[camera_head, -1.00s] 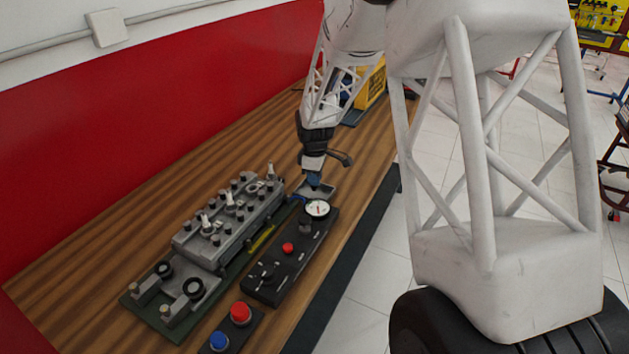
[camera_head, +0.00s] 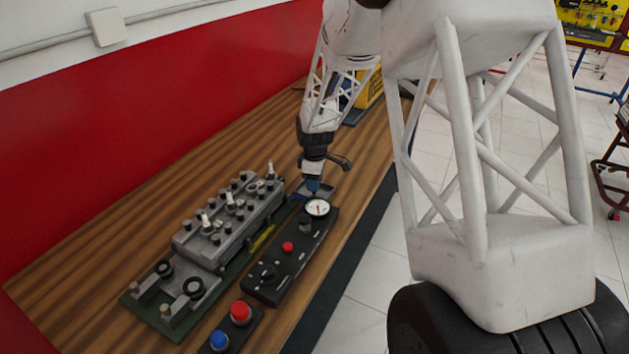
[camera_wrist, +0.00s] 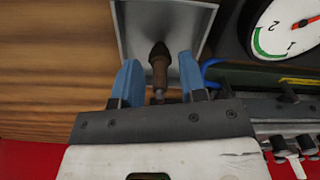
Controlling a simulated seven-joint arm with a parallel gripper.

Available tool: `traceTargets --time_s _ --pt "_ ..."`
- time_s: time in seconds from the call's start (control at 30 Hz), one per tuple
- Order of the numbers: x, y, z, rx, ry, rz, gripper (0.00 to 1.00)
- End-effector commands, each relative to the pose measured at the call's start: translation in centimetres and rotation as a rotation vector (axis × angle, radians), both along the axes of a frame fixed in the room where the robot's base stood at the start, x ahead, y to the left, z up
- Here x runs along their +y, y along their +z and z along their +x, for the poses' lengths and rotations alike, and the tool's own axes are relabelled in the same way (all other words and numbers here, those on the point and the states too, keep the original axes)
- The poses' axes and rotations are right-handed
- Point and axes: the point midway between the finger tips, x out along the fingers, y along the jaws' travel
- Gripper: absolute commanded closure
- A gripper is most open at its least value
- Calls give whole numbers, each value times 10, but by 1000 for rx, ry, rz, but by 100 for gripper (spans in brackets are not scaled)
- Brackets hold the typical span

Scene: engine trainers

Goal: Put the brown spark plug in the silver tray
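The brown spark plug (camera_wrist: 158,62) shows in the wrist view between the two blue fingers of my gripper (camera_wrist: 161,80), with a visible gap on each side. The gripper (camera_head: 312,187) is open. The plug's dark end points toward the tray's middle, and its pale metal end is toward my palm. The silver tray (camera_wrist: 137,24) is behind the plug and fingertips in the wrist view. In the head view the tray (camera_head: 328,189) is partly hidden by my gripper, and the plug cannot be made out. I cannot tell whether the plug touches the tray floor.
A black panel (camera_head: 277,271) with a round gauge (camera_head: 317,208) stands close to the tray. A grey engine block (camera_head: 220,235) with upright plugs is to the left. Red (camera_head: 241,312) and blue (camera_head: 219,341) buttons are in front. Bare wood lies behind the block.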

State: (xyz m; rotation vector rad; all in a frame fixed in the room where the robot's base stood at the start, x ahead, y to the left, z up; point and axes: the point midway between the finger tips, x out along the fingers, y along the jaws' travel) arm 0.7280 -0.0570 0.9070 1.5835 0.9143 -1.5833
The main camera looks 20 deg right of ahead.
Motion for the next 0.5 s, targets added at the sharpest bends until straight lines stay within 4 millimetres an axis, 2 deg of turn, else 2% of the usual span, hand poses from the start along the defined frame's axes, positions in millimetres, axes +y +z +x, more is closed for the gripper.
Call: traceTargets --time_s 0.27,0.5 --pt "0 6 0 0 0 0 61" --pt "0 31 0 -2 0 0 61"
